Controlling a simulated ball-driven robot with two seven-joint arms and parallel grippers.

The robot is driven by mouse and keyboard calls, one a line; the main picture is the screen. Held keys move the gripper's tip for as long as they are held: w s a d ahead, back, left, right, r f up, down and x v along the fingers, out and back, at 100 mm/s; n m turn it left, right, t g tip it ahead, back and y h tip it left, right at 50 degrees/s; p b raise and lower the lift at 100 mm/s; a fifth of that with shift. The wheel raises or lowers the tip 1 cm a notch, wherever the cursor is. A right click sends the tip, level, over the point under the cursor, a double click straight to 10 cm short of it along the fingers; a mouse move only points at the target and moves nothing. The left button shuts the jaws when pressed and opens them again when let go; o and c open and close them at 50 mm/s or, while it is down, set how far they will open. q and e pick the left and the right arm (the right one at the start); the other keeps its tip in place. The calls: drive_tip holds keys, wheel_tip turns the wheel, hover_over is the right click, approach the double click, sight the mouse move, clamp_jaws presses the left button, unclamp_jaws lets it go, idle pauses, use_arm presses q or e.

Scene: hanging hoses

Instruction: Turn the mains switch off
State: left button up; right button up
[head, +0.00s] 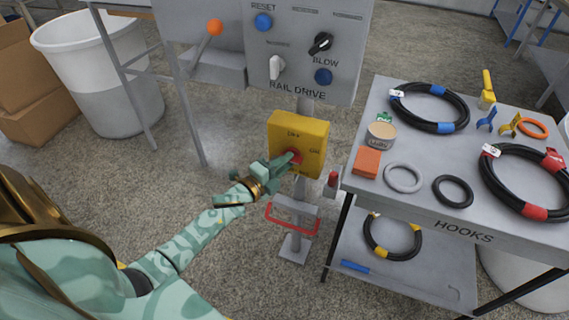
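The mains switch appears to be the yellow box (315,135) with a red knob (296,154) on its front, standing on a grey post. Small dark lettering sits above and to the right of the knob, too small to read surely. My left gripper (287,163) reaches in from the lower left, with its fingers right at the knob and covering part of it. The knob's exact angle is hidden, and I cannot tell whether the fingers are closed on it. My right gripper is out of view.
A grey panel (295,40) marked RAIL DRIVE stands behind the box, with an orange-knobbed lever (215,28) to its left. A red bar (292,222) crosses the post below. A HOOKS table (400,208) with coiled hoses stands close on the right.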

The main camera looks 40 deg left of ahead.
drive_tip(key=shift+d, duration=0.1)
use_arm(q)
clamp_jaws()
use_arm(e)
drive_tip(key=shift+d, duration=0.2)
use_arm(q)
drive_tip(key=shift+f+n, duration=0.1)
drive_tip(key=shift+n, duration=0.2)
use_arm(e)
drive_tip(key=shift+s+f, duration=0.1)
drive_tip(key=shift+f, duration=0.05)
use_arm(q)
drive_tip(key=n+t+y+b, duration=0.1)
drive_tip(key=n+y, duration=0.1)
drive_tip(key=n, duration=0.5)
drive_tip(key=n+t+y+b, duration=0.1)
drive_tip(key=n+y, duration=0.2)
drive_tip(key=n, duration=0.4)
drive_tip(key=d+n+t+y+b, duration=0.1)
drive_tip(key=n+t+y, duration=0.1)
drive_tip(key=n, duration=0.5)
drive_tip(key=shift+f+n+y+b, duration=0.35)
drive_tip(key=shift+f+n+y, duration=0.05)
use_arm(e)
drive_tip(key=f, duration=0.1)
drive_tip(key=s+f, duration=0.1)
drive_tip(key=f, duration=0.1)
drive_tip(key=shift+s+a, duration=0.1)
use_arm(q)
unclamp_jaws()
